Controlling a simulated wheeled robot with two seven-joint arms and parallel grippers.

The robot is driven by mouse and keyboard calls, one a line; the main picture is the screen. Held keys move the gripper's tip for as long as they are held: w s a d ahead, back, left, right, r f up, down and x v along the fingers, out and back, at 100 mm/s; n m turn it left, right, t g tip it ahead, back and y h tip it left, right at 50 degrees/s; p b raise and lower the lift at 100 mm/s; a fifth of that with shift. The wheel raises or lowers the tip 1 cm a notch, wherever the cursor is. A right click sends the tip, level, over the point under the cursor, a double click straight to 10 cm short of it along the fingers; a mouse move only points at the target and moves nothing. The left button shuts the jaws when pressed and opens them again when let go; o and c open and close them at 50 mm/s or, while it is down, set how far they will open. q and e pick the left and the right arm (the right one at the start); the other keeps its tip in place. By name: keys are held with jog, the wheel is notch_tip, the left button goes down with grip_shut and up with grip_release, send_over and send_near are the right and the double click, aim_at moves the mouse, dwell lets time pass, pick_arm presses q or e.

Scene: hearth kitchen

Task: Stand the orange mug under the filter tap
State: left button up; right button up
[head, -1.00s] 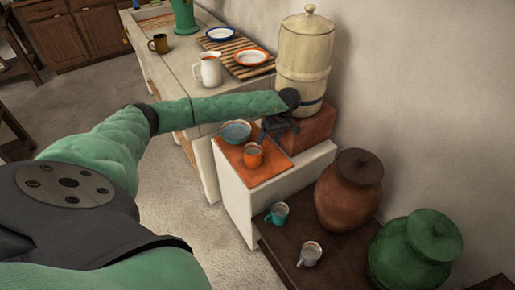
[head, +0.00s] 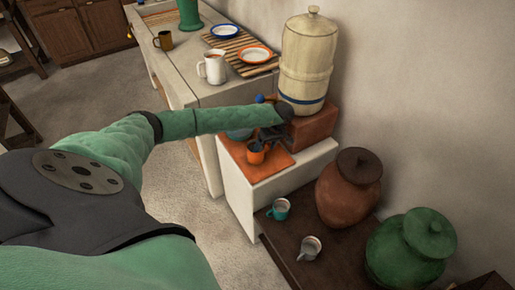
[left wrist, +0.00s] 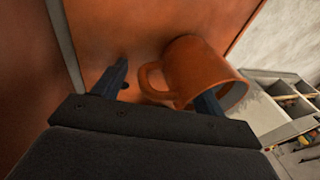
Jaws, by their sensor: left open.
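The orange mug (head: 256,157) stands on the orange top of the white ledge (head: 283,161). My left gripper (head: 268,142) is at the mug and partly hides it in the head view. In the left wrist view the mug (left wrist: 190,68) has its handle between the two open fingers (left wrist: 160,92); one finger lies by the mug's rim. I cannot tell whether the fingers touch it. The cream water filter (head: 305,68) with a blue band stands on a brick-red block (head: 316,123), behind the gripper. The blue tap (head: 260,99) shows just above my wrist. My right gripper is out of view.
A blue bowl (head: 238,135) sits beside the mug, partly hidden by my arm. The counter holds a white mug (head: 213,68) and plates.

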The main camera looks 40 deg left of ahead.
pick_arm(q)
jog(key=shift+a+f, duration=0.1)
jog(key=shift+f, duration=0.15)
jog(key=c, duration=1.4)
jog(key=shift+o, duration=0.2)
jog(key=shift+r, duration=0.1)
